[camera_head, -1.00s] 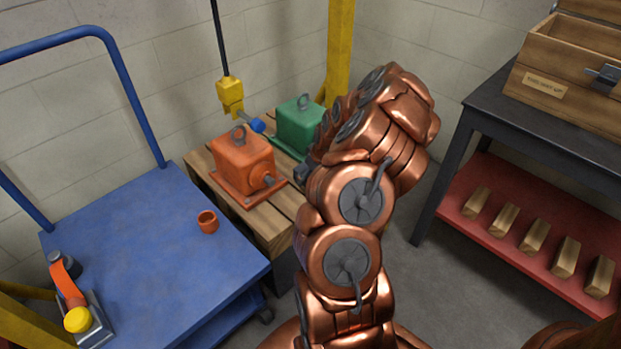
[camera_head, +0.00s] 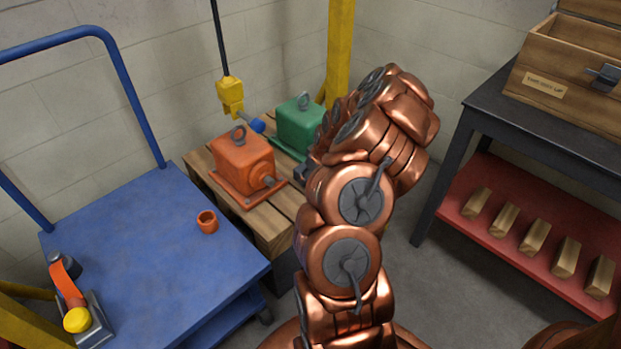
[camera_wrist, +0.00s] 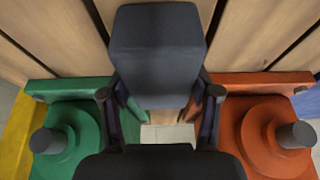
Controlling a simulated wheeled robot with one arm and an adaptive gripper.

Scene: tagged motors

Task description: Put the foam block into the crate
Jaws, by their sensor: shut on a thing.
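The foam block (camera_wrist: 155,50) is a dark grey block in the wrist view. My gripper (camera_wrist: 160,98) is shut on it, with one finger on each side. The block is over wooden slats, between the green motor and the orange motor. I cannot tell whether it touches the slats. In the head view my copper arm hides the block and most of the gripper. The crate (camera_head: 558,62) is a wooden box with a label and a metal latch at the upper right. Its lid is raised, and its inside is mostly out of view.
The orange motor (camera_head: 243,165) and green motor (camera_head: 299,126) stand on the slatted wooden stand (camera_head: 273,222). A blue cart (camera_head: 150,260) is at left. The crate's black table (camera_head: 520,125) has a red lower shelf with several blocks.

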